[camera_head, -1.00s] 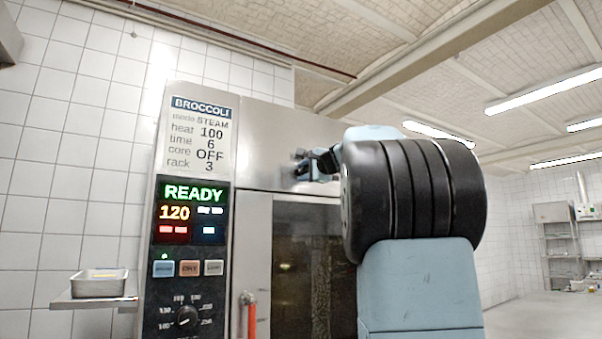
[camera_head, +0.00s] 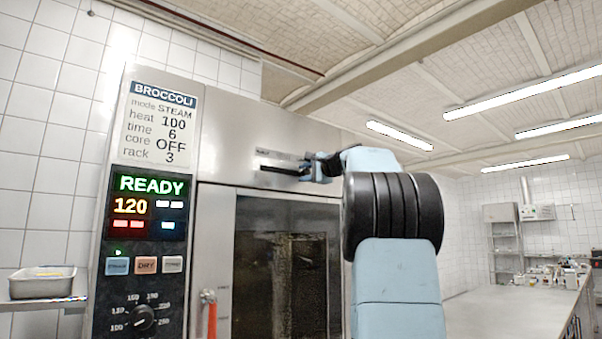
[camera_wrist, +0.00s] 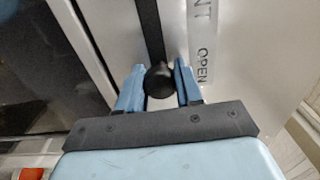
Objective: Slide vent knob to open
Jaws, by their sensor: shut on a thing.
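The vent knob (camera_wrist: 159,80) is a round black knob at the near end of a dark straight slot (camera_wrist: 150,30) in the wrist view, beside a label reading "OPEN". My gripper (camera_wrist: 160,84) has its two blue fingers on either side of the knob, shut on it. In the head view my gripper (camera_head: 314,168) is at the right end of the slot (camera_head: 278,170), high on the steel oven front. The knob itself is hidden there by my gripper.
The oven door with its dark window (camera_head: 285,285) is below the slot. A red handle (camera_head: 211,318) stands at its left. The control panel (camera_head: 145,220) reads READY and 120. A metal tray (camera_head: 41,282) sits on a shelf at far left.

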